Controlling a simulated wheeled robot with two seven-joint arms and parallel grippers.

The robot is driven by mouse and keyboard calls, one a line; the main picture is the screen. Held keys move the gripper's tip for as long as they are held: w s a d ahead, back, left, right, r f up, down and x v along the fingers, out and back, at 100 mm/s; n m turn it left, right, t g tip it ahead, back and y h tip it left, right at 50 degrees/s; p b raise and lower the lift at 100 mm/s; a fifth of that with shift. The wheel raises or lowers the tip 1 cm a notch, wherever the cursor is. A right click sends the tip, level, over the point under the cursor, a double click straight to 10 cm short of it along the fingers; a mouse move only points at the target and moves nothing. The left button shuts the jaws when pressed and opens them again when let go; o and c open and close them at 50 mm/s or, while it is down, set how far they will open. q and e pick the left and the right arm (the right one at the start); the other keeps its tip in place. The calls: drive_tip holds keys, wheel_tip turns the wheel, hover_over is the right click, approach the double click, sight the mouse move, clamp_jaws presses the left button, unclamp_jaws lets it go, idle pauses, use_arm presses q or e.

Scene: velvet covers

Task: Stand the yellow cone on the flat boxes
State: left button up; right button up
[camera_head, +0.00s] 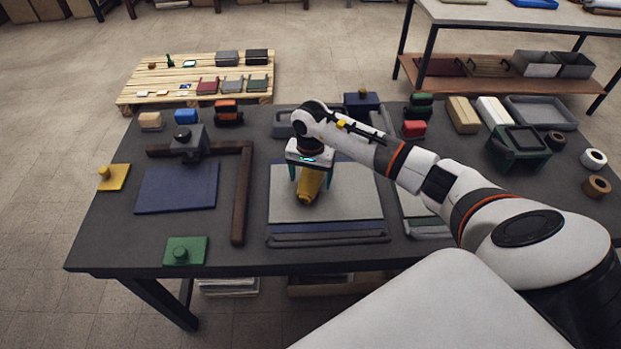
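The yellow cone (310,185) is between the fingers of my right gripper (311,177), which looks shut on it. The cone appears tilted, its lower end toward the front left. It is over the light grey top of the flat boxes (350,205) in the middle of the table. Dark blue-grey edges show along the front of the stack. I cannot tell whether the cone touches the top. The gripper body hides the cone's upper end. My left gripper is not in view.
A blue flat panel (178,188) and a brown L-shaped frame (240,195) lie to the left. A green block with a knob (185,250) is at the front left edge. A dark green holder (518,148) and tape rolls (594,159) stand at the right.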

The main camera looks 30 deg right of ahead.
drive_tip(key=c, duration=1.1)
